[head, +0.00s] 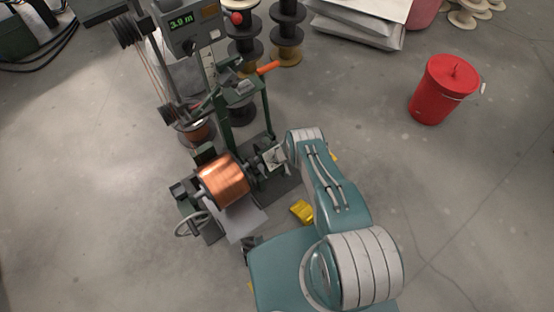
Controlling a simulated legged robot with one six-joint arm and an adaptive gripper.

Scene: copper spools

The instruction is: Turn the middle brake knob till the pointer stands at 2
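A green-framed winding machine (224,135) stands on the floor with a copper spool (222,180) low at its front. My arm reaches from the lower right to the machine, and my gripper (268,159) is at the spool's right side, close to the machine. The fingers are small and partly hidden by the wrist, so I cannot tell if they are open or touching anything. I cannot make out the brake knobs, the pointer or the numbers in this view.
A display (181,22) reads about 3.9 m on the machine's upper part. A handwheel (191,224) is left of the spool. An orange handle (267,68) sticks out right. A red bucket (444,89) stands on clear floor at right. Dark reels (287,35) stand behind.

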